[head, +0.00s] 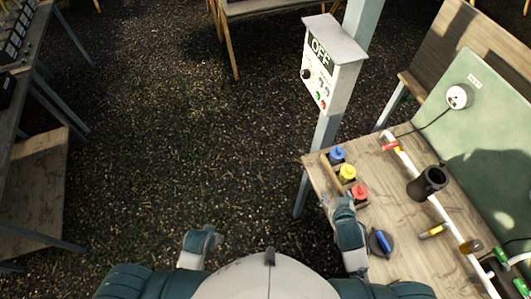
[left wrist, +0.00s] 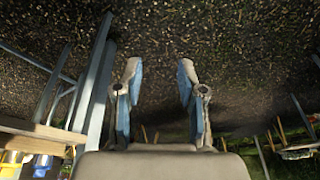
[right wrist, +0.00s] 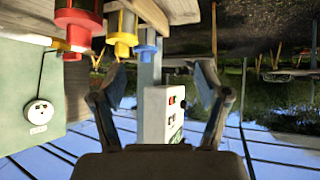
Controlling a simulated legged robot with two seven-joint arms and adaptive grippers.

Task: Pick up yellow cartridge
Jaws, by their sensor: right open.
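The yellow cartridge (head: 348,172) stands on the right-hand table near its left edge, between a blue cartridge (head: 338,155) and a red cartridge (head: 360,192). My right gripper (head: 338,202) is at the table's left edge, just nearer to me than the row. In the right wrist view, the yellow cartridge (right wrist: 123,32) appears at upper left, beyond my open, empty right fingers (right wrist: 161,74), between the red (right wrist: 78,15) and blue (right wrist: 146,48) ones. My left gripper (head: 210,235) is over the ground; its fingers (left wrist: 160,72) are apart with nothing between them.
A wooden strip (head: 328,171) borders the cartridges on the left. A post with a white control box (head: 335,65) reading OFF stands behind them. Open ground lies left.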

